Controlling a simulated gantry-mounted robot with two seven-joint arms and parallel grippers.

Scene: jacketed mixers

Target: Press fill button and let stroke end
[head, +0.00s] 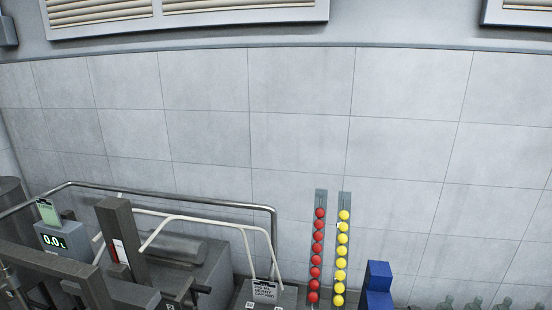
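A grey meter box (65,243) with a lit display reading 0.0 and a unit that looks like L stands at the lower left. A pale green tag or panel (47,212) sits at its top left. I cannot make out a fill button for certain; dark grey machine parts fill the lower left corner and may hide it. Neither of my grippers can be made out in the head view.
A small printed sign (264,291) stands at the bottom. Right of it are columns of red balls (317,250) and yellow balls (341,252), a blue block (378,280) and several bottles (476,303).

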